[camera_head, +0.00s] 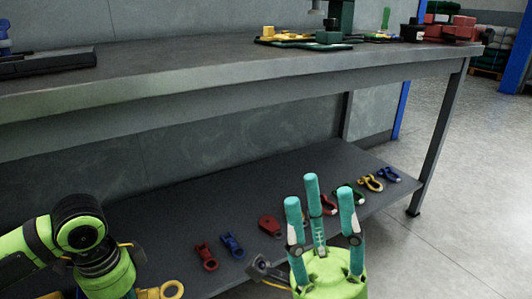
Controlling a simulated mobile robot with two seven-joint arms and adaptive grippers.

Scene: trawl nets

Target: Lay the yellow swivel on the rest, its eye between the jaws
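On the bench top a green base plate (302,43) carries a yellow part (268,32) and a dark green upright (340,18). I cannot make out which part is the rest, or its jaws. My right gripper (320,195) points up in front of the shelf, its three teal fingers apart with nothing between them.
A red swivel (205,256) and a blue swivel (232,245) lie on the lower shelf (160,215). Red, green, yellow (371,182) and blue (389,174) shackles lie farther right. The bench top (180,68) is bare in its middle; red blocks (450,28) stand at its far right.

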